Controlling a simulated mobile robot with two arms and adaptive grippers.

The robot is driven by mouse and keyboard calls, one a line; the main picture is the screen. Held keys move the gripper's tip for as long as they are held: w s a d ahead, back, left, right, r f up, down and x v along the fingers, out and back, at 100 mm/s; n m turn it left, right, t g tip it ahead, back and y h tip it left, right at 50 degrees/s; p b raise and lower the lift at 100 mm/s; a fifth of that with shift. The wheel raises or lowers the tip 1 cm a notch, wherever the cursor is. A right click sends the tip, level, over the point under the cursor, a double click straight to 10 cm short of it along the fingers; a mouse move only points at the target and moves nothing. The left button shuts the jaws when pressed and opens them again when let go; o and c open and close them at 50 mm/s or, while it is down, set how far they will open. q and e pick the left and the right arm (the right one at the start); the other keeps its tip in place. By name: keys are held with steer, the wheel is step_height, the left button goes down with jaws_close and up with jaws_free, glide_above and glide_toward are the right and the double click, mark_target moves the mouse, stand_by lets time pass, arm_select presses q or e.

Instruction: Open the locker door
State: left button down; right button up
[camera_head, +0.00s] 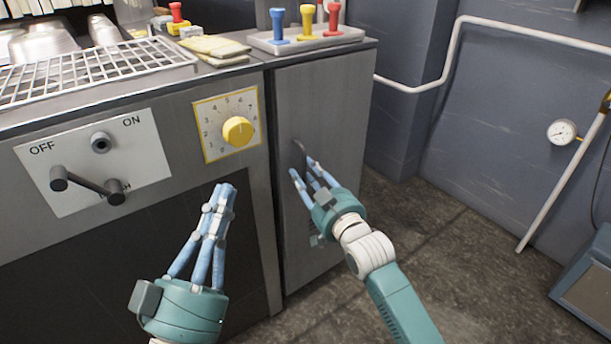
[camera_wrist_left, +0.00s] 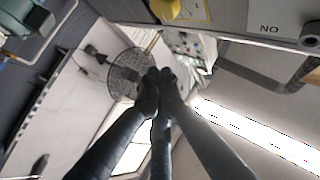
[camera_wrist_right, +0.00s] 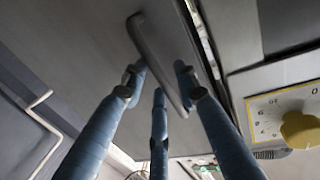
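The locker door (camera_head: 318,105) is a grey metal panel right of the yellow dial, and it looks closed. Its dark bar handle (camera_head: 299,147) also shows in the right wrist view (camera_wrist_right: 155,50). My right gripper (camera_head: 308,170) is at the handle with its fingers spread. In the right wrist view the handle runs between the spread fingers (camera_wrist_right: 160,78); whether they touch it I cannot tell. My left gripper (camera_head: 222,192) points up in front of the cabinet, left of the door. Its fingertips (camera_wrist_left: 160,78) are together, with nothing seen between them.
A yellow dial (camera_head: 238,131) and an OFF/ON switch plate (camera_head: 130,150) with a protruding lever are on the cabinet left of the door. A tray (camera_head: 310,40) with coloured pegs stands on top.

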steer(key=shift+w+a, duration=0.2)
steer(key=shift+w, duration=0.15)
jaws_close()
